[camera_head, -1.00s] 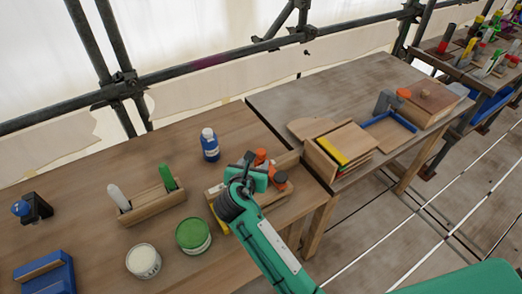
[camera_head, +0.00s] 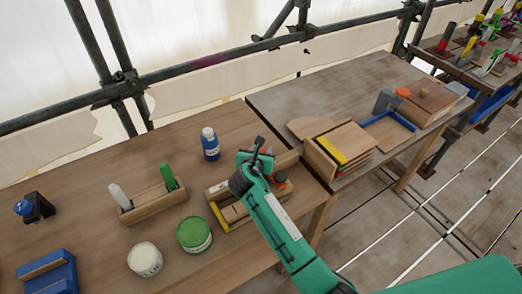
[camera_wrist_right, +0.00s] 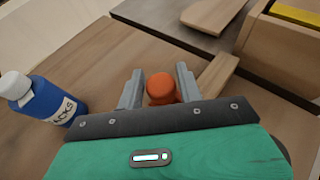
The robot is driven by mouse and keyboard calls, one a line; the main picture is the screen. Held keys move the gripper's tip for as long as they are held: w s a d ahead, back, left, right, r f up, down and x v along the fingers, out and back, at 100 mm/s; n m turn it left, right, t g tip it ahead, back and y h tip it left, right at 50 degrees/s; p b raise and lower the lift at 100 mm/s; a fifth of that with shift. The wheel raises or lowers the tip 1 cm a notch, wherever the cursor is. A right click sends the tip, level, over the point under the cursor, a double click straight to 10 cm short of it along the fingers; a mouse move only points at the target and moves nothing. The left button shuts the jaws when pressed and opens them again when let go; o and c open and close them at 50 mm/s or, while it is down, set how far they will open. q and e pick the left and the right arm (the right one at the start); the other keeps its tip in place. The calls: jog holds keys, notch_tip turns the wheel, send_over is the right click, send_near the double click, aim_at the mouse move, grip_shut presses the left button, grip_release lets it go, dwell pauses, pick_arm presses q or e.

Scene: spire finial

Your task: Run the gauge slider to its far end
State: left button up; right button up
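An orange knob (camera_wrist_right: 160,88) shows between the two fingers of my right gripper (camera_wrist_right: 159,86) in the right wrist view. The fingers are apart, one on each side of the knob; contact is not clear. In the head view my right gripper (camera_head: 258,160) is over the far part of a wooden tray (camera_head: 243,217) with a yellow strip at its left end. Orange and dark pieces (camera_head: 279,180) show beside the gripper, partly hidden by it. No part is plainly recognisable as the gauge slider; my gripper and arm cover part of the tray. My left gripper is not in view.
A blue bottle (camera_head: 210,144) stands left of the gripper, also in the wrist view (camera_wrist_right: 50,100). A green-topped can (camera_head: 194,235), a white can (camera_head: 145,259) and a wooden holder (camera_head: 152,205) stand further left. A second table (camera_head: 300,100) adjoins at the right.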

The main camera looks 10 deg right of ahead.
grip_shut()
jog(key=shift+w+d+r+p, duration=0.15)
jog(key=shift+d+r+p, duration=0.05)
jog(key=shift+d+p, duration=0.25)
jog(key=w+d+p, duration=0.3)
jog(key=d+p, duration=0.1)
jog(key=d, duration=0.3)
jog(key=shift+d, duration=0.4)
jog(key=shift+f, duration=0.1)
jog(key=shift+o, duration=0.2)
grip_release()
jog(key=o, duration=0.4)
jog(key=shift+d+f, duration=0.1)
jog(key=shift+d, duration=0.1)
jog(key=shift+s+a, duration=0.1)
jog(key=shift+a, duration=0.05)
